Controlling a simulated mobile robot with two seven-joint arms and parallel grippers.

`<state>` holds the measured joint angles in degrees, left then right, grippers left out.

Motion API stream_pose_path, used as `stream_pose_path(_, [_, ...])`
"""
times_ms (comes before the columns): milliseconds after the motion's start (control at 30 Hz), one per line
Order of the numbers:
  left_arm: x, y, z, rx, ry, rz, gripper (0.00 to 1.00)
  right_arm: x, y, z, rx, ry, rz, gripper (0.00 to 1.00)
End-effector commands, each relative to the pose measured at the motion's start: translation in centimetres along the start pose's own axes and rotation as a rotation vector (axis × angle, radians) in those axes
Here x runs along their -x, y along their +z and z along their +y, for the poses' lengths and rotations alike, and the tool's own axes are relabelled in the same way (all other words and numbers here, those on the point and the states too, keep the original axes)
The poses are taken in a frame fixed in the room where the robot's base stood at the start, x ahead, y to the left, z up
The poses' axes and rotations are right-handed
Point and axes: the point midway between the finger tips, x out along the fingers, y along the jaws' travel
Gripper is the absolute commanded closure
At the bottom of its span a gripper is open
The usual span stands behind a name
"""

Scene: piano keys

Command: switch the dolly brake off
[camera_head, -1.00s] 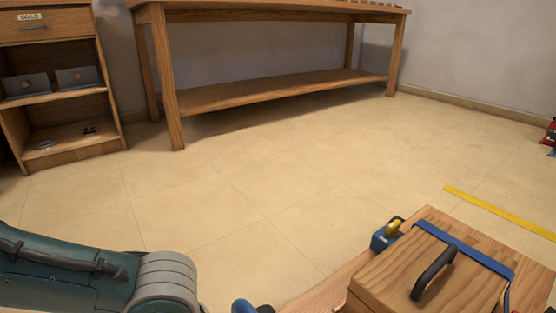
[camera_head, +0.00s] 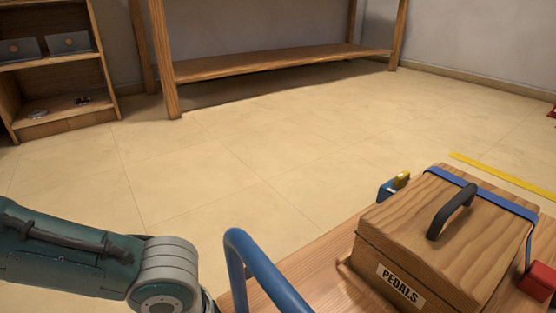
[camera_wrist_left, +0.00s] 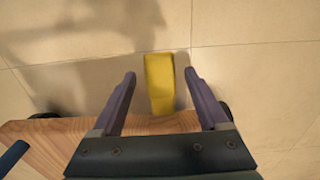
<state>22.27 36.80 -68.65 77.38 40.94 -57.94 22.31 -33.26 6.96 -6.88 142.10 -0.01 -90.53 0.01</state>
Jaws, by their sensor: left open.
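The wooden dolly (camera_head: 335,270) fills the lower right of the head view, and its edge (camera_wrist_left: 160,124) shows in the left wrist view. A yellow lever (camera_wrist_left: 159,88) sticks out past that edge over the floor. My left gripper (camera_wrist_left: 159,73) is open, with one finger on each side of the lever and a gap on both sides. Whether it is at lever height I cannot tell. In the head view only my left arm shows, at lower left; its gripper is hidden or out of frame. My right gripper is not in view.
A wooden box (camera_head: 430,235) labelled PEDALS, with a blue strap, sits on the dolly. A blue handle (camera_head: 262,270) rises at its near left. Open floor (camera_head: 230,170) lies beyond.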

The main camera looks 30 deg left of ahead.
Motion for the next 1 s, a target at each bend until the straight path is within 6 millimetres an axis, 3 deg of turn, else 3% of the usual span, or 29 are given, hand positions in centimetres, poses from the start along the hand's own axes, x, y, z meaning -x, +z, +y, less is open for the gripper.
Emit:
stream_pose_path(133, [0.11,0.01,-0.02,0.0,0.0,0.0,0.25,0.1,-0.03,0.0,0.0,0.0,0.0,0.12])
stream_pose_path(800, [0.09,0.02,0.0,-0.001,0.0,0.0,1.0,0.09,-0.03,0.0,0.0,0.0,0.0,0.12])
stream_pose_path(1000, [0.09,0.02,0.0,0.0,0.0,0.0,1.0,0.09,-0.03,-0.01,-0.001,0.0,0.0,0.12])
